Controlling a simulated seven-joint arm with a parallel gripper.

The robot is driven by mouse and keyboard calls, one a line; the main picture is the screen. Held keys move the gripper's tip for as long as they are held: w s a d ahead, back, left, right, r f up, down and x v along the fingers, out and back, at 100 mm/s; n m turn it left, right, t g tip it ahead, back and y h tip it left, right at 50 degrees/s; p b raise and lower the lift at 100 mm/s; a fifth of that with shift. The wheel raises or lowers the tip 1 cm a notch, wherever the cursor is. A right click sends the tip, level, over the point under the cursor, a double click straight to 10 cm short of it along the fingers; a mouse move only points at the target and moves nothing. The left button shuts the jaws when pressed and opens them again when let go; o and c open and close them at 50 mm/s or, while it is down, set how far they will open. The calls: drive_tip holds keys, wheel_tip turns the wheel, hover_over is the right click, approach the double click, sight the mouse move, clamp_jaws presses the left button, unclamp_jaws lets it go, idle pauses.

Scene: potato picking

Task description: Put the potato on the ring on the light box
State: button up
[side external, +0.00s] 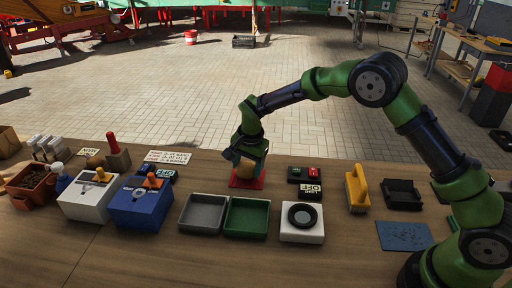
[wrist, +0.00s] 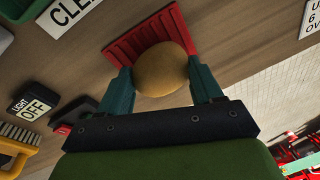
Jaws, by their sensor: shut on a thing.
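The potato (side external: 244,170) is light brown and sits between the fingers of my gripper (side external: 246,165), over the red ribbed mat (side external: 246,184). In the wrist view the potato (wrist: 160,68) is between the two teal fingertips of my gripper (wrist: 162,82), which are shut on it. The red mat (wrist: 135,42) shows behind it; I cannot tell whether the potato touches it. The light box (side external: 302,236) is white, in front and to the right of the mat, with a dark ring (side external: 302,215) on top. The ring looks empty.
Grey (side external: 203,213) and green (side external: 246,217) trays stand left of the light box. A light sign (wrist: 35,109) reads OFF. A yellow brush (side external: 357,190) stands to the right. White (side external: 86,201) and blue (side external: 138,208) boxes are at the left.

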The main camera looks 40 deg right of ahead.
sight(246, 166)
drive_tip(key=r, duration=1.1)
drive_tip(key=shift+s+a+r, duration=0.1)
drive_tip(key=shift+a, duration=0.25)
drive_tip(key=s+r, duration=0.3)
drive_tip(key=s, duration=1.2)
drive_tip(key=shift+s+d+f, duration=0.15)
drive_tip(key=shift+s+f, duration=1.1)
drive_tip(key=shift+f, duration=0.45)
drive_tip(key=shift+s+d+f, duration=0.15)
drive_tip(key=shift+s+f, duration=1.15)
drive_tip(key=shift+f, duration=0.35)
drive_tip(key=shift+s+d+f, duration=0.15)
drive_tip(key=shift+s+f, duration=1.1)
drive_tip(key=shift+f, duration=0.45)
drive_tip(key=shift+f, duration=0.5)
